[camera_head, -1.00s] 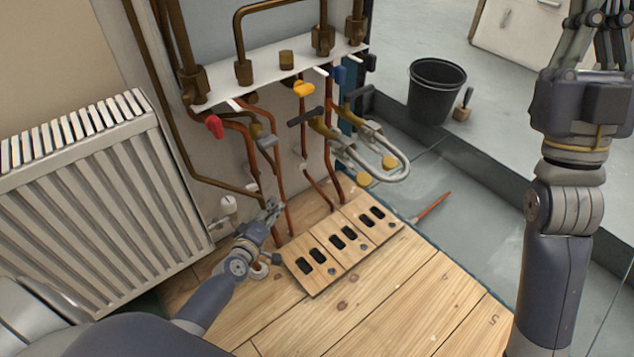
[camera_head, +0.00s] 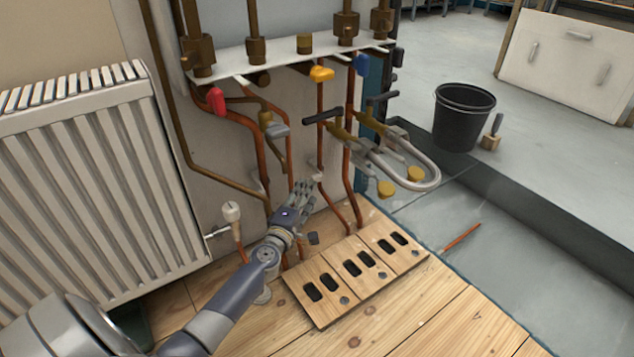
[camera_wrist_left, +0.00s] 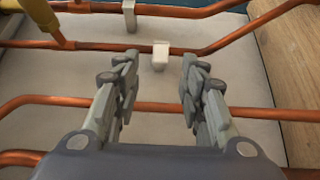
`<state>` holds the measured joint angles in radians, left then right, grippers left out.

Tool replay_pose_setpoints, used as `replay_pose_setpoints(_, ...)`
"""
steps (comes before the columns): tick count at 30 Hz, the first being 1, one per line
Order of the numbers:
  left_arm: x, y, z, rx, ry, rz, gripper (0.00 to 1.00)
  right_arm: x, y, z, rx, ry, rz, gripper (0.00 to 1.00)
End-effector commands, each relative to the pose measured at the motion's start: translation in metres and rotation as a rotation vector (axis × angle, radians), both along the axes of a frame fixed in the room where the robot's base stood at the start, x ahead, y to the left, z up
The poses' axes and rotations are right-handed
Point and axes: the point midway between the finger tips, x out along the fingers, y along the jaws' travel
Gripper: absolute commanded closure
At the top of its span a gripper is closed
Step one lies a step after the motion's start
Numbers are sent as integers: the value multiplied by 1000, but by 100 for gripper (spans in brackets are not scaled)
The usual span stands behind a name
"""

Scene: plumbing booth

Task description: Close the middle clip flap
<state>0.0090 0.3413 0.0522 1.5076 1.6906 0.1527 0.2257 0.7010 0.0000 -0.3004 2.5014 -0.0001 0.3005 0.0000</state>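Copper pipes (camera_head: 350,195) run down the wall below a white shelf plate. My left gripper (camera_head: 305,189) is in front of the lower pipes in the head view. In the left wrist view, its two fingers (camera_wrist_left: 158,82) are apart with nothing between them. Just beyond the gap, a small white clip (camera_wrist_left: 160,55) sits on a horizontal-looking copper pipe. A longer pale clip (camera_wrist_left: 129,15) is farther up in that view. In the head view a small pale clip (camera_head: 317,178) shows beside the fingertips. I cannot tell whether its flap is open. My right gripper is out of view.
A white radiator (camera_head: 85,185) stands at the left. Wooden floor panels with dark slots (camera_head: 323,308) lie below the gripper. Valves with red (camera_head: 217,101) and yellow (camera_head: 321,74) handles are above. A looped hose (camera_head: 425,165) and black bucket (camera_head: 462,117) are to the right.

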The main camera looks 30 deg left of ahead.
Motion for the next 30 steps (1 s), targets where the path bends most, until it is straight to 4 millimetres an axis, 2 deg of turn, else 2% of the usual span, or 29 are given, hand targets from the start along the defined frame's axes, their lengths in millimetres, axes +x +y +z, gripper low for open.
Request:
replay_pose_setpoints(6, 38, 8, -3, 2, -2, -1, 62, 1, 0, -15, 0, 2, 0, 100)
replay_pose_setpoints(12, 63, 14, -3, 4, 0, -1, 62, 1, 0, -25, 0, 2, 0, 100)
replay_pose_setpoints(18, 75, 17, -1, 3, 1, 0, 62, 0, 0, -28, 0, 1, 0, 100)
replay_pose_setpoints(27, 76, 17, -1, 3, 2, -1, 62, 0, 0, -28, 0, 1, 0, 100)
replay_pose_setpoints(28, 76, 17, -1, 3, 2, -1, 66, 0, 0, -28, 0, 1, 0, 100)
replay_pose_setpoints(30, 76, 17, -1, 3, 2, -1, 82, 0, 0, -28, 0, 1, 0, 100)
